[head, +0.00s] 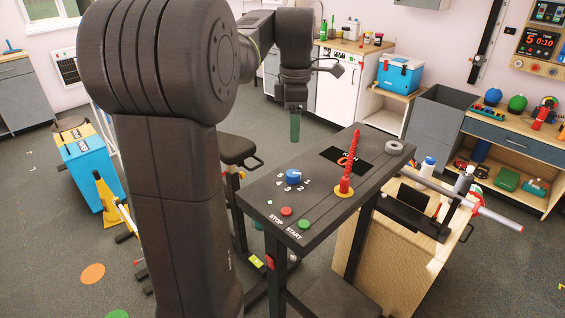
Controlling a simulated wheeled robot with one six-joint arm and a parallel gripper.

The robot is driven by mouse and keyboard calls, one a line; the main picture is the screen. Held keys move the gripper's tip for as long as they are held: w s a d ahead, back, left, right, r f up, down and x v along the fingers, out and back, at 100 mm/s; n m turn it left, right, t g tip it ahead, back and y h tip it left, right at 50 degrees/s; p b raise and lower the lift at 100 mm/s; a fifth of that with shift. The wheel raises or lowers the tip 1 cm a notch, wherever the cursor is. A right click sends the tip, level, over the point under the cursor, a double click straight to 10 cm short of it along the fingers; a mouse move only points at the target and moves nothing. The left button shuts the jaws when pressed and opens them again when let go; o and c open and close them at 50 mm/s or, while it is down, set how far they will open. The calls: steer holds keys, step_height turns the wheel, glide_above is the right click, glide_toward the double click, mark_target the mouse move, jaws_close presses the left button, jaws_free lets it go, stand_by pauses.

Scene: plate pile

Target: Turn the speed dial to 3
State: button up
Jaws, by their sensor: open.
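The speed dial (293,176) is a blue round knob on the dark top of a console (262,203). White digits ring its near side; its pointer is too small to read. My gripper (294,108) hangs pointing down, beyond and above the dial, clear of the console top. It is open and apart from the dial. A narrow green piece (295,126) shows directly beneath it; I cannot tell whether it is part of my gripper. The fingertips are too small to make out well.
A red button (286,211) marked STOP and a green button (304,224) marked START sit near the dial. A tall red spiked post (347,175) on a yellow base stands to its right. A grey ring (394,148) lies at the far right corner. A stool (237,149) stands left.

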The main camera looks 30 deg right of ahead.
mark_target(293, 173)
step_height(293, 173, down, 14)
steer(key=shift+r, duration=0.25)
stand_by(0.3)
steer(key=c, duration=1)
